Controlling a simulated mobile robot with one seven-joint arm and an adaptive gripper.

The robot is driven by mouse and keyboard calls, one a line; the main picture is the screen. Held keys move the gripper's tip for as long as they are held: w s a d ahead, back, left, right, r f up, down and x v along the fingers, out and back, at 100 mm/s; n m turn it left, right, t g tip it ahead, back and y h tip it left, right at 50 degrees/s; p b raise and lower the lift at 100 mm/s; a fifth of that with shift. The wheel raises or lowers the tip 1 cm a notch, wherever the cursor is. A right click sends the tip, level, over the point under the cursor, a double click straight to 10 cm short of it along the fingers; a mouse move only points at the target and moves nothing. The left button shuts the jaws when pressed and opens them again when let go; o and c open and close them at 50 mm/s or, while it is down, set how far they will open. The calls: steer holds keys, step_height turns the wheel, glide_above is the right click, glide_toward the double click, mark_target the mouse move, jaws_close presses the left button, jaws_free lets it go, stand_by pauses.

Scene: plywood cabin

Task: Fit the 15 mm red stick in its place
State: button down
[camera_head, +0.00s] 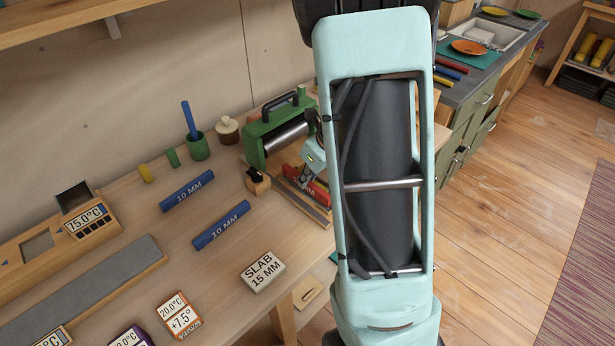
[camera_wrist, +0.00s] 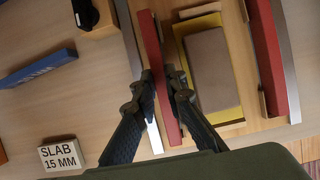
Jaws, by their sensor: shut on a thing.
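My gripper (camera_wrist: 158,88) is shut on a red stick (camera_wrist: 152,45), its fingers on either side of the stick. The held stick runs beside the left metal rail (camera_wrist: 131,45) of the wooden board, slightly angled to it. I cannot tell whether it touches the board. A second red stick (camera_wrist: 265,55) lies along the right metal rail (camera_wrist: 288,60). Between the sticks are a grey-brown slab (camera_wrist: 208,65) and a yellow sheet (camera_wrist: 232,112). In the head view my gripper (camera_head: 312,165) is low by a red stick (camera_head: 318,192), partly hidden by my arm.
A green roller press (camera_head: 258,148) stands behind the board. Two blue 10 mm sticks (camera_head: 187,190) (camera_head: 221,225) and a "SLAB 15 MM" block (camera_head: 262,272) lie on the bench to the left. A green cup (camera_head: 198,147) holds another blue stick.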

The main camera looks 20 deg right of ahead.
steer(key=shift+f+b, duration=0.5)
steer(key=shift+f, duration=0.4)
stand_by(1.4)
steer(key=c, duration=2.3)
jaws_free()
steer(key=shift+c, duration=0.2)
steer(key=o, duration=0.6)
steer(key=shift+o, duration=0.4)
steer(key=o, duration=0.4)
steer(key=shift+o, duration=0.2)
steer(key=shift+r, duration=0.15)
